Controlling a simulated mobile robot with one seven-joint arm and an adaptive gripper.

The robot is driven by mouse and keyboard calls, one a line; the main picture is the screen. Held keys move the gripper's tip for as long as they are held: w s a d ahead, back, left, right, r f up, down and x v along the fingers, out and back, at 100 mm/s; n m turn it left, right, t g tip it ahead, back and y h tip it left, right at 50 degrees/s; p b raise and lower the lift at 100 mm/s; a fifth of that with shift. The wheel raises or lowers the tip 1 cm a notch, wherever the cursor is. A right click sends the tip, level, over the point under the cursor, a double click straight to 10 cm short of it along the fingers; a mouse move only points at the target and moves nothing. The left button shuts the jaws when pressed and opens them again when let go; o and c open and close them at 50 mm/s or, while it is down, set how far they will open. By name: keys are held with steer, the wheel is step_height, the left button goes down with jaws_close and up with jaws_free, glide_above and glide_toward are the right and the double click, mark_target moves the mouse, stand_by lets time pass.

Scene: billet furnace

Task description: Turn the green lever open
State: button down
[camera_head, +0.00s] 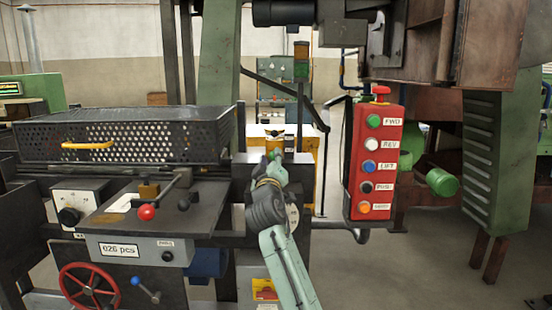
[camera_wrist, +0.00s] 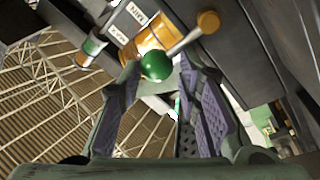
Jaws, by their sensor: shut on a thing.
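The green lever shows in the wrist view as a green ball knob (camera_wrist: 156,66) on a pale metal rod. The rod runs up and right to an orange-yellow pivot cap. The knob sits between the two fingertips of my gripper (camera_wrist: 160,72), which is shut on it near the tips. In the head view my gripper (camera_head: 272,172) reaches up to the dark housing, just below a yellow fitting (camera_head: 274,138). The lever is mostly hidden there behind my gripper.
A red push-button box (camera_head: 376,160) hangs close on the right. A red ball lever (camera_head: 147,212) and a red handwheel (camera_head: 89,288) are on the left. A perforated guard with a yellow handle (camera_head: 87,145) stands behind them. Open floor shows at the lower right.

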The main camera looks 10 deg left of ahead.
steer(key=shift+w+d+f+n, duration=0.15)
steer(key=shift+w+f+n, duration=0.15)
steer(key=shift+f+n, duration=0.6)
steer(key=shift+r+n, duration=0.2)
steer(key=shift+n, duration=0.2)
steer(key=c, duration=1.2)
jaws_free()
steer(key=shift+g, duration=0.3)
steer(key=shift+c, duration=0.2)
steer(key=o, duration=0.3)
steer(key=shift+r, duration=0.1)
steer(key=shift+s+r, duration=0.1)
steer(key=v, duration=1.1)
steer(key=shift+s+d+f, duration=0.1)
steer(key=shift+s+f, duration=0.2)
steer(key=shift+s, duration=0.05)
